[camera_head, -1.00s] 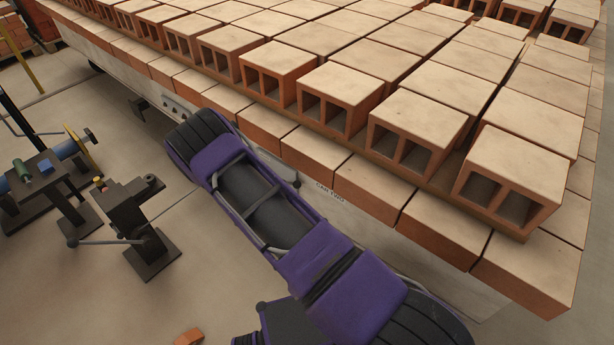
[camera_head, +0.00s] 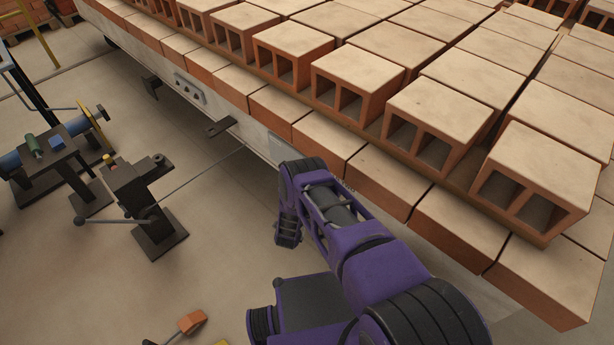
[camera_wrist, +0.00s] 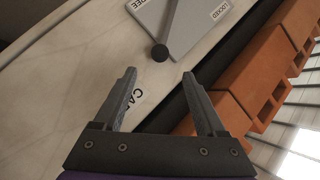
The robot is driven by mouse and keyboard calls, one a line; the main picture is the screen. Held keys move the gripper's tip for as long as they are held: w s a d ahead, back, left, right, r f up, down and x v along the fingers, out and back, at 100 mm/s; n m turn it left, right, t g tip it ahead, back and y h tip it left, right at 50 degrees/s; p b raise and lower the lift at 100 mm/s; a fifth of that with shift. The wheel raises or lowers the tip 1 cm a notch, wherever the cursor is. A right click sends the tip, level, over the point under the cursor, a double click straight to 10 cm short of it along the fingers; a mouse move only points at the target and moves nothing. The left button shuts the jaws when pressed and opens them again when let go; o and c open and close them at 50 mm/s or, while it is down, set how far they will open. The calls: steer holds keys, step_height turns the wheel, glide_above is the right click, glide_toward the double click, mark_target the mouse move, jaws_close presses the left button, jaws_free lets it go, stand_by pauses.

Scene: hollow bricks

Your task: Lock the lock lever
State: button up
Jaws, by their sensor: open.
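The lock lever (camera_wrist: 172,25) is a thin grey bar ending in a round black knob (camera_wrist: 160,52). It shows at the top of the wrist view, over a grey plate (camera_wrist: 192,28). A label ending in "EE" (camera_wrist: 137,4) is left of the bar, and a "LOCKED" label (camera_wrist: 219,10) is right of it. The bar's far end is cut off. My gripper (camera_wrist: 160,72) is open and empty, with the knob ahead of its fingertips and roughly midway between them in the picture. The depth between them is unclear. In the head view I cannot make out the lever.
The long brick car (camera_head: 250,135) carries rows of hollow bricks (camera_head: 360,75). Its pale side bears a "CAR" label (camera_wrist: 138,98). A dark stand with a handle (camera_head: 145,205) and a blue-ended machine (camera_head: 50,155) stand at left.

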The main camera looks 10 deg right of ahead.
steer(key=shift+b+x, duration=1.75)
steer(key=shift+x, duration=3.55)
jaws_close()
steer(key=shift+a, duration=0.1)
